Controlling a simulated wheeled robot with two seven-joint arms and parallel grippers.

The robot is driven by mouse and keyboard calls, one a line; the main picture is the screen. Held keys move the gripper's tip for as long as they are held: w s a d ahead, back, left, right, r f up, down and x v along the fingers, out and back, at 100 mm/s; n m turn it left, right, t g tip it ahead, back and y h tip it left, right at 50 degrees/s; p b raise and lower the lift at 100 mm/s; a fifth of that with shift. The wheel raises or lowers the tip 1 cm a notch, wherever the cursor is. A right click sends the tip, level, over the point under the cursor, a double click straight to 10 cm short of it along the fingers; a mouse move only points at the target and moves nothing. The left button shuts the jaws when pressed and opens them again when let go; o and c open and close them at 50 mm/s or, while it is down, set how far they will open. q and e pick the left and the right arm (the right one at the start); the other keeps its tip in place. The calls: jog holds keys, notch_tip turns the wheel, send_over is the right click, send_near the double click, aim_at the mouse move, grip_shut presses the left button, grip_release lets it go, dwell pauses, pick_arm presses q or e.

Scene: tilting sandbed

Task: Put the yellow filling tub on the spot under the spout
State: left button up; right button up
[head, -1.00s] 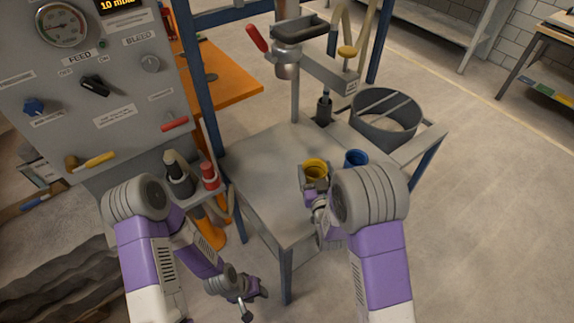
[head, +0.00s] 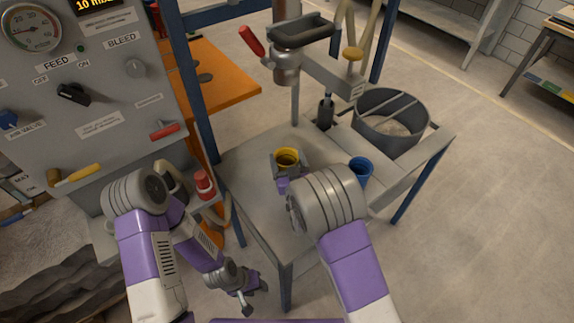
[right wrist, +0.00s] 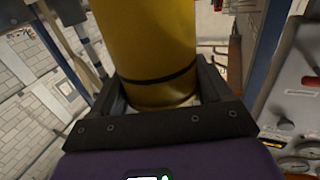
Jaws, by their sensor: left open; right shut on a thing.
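The yellow filling tub (head: 287,155) is over the grey table, left of the blue tub and below the spout (head: 286,68) in the head view. My right gripper (head: 289,168) is shut on it. In the right wrist view the yellow tub (right wrist: 155,45), with a dark band around it, stands between the two fingers (right wrist: 160,92). I cannot tell whether its base touches the table. The spot under the spout is not clearly marked in view. My left gripper (head: 246,292) is open and empty, low beside the table's front left leg.
A blue tub (head: 360,170) stands on the grey table (head: 250,180), right of my right gripper. A round sieve bin (head: 390,125) is at the back right. A red-handled lever (head: 252,40) sits by the spout. A control panel (head: 90,90) is at the left, with a red bottle (head: 205,185) nearby.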

notch_tip(320, 180, down, 2)
jog(key=shift+f, duration=0.1)
jog(key=shift+f+b, duration=0.55)
jog(key=shift+b, duration=0.45)
jog(key=o, duration=1.3)
